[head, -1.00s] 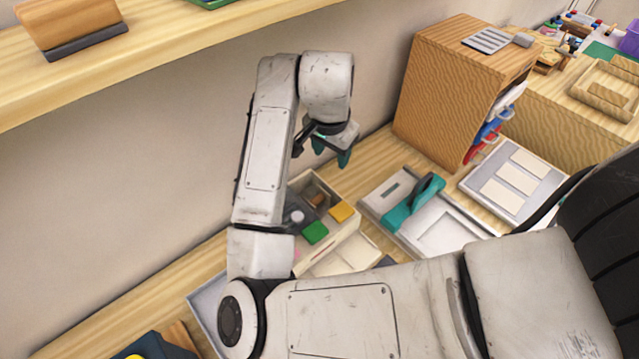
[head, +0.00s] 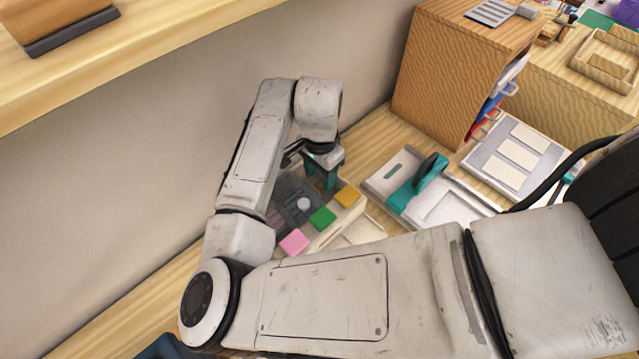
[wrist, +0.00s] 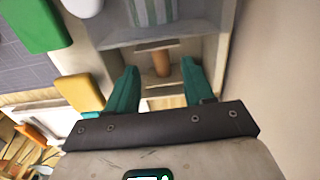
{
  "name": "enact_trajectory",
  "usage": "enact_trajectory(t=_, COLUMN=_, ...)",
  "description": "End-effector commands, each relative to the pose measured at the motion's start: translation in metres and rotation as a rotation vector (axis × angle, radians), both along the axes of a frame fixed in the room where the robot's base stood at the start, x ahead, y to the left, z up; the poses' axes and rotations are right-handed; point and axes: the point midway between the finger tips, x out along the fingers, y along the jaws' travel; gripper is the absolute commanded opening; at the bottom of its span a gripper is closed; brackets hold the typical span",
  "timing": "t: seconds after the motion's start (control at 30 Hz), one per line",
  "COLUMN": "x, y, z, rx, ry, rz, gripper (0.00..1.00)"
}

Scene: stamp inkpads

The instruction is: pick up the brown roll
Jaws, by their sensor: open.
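The brown roll (wrist: 161,63) shows in the wrist view as a small brown cylinder inside a compartment of the pale box (head: 313,243). It lies between the two teal fingertips of my gripper (wrist: 159,72), with a gap on each side. My gripper (head: 322,178) is open and points down over the far end of the box in the head view. The roll is hidden behind the gripper there. I cannot tell how far the fingertips are above the roll.
Green (head: 322,218), yellow (head: 348,196) and pink (head: 294,242) pads line the box's side. A striped object (wrist: 153,10) sits in the neighbouring compartment. A teal-handled tool (head: 418,185) is to the right, before a wooden cabinet (head: 450,75). The wall is close behind.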

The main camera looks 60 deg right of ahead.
Motion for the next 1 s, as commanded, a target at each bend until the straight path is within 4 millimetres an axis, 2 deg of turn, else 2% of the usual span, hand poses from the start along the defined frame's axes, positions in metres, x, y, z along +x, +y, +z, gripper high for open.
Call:
enact_trajectory(t=0.2, x=0.001, y=-0.001, z=-0.028, rx=0.000, ry=0.001, rz=0.001, gripper=0.52)
enact_trajectory(t=0.5, x=0.002, y=-0.001, z=-0.033, rx=0.000, ry=-0.001, rz=0.001, gripper=0.52)
enact_trajectory(t=1.0, x=0.002, y=-0.001, z=-0.033, rx=0.000, ry=-0.001, rz=0.001, gripper=0.05)
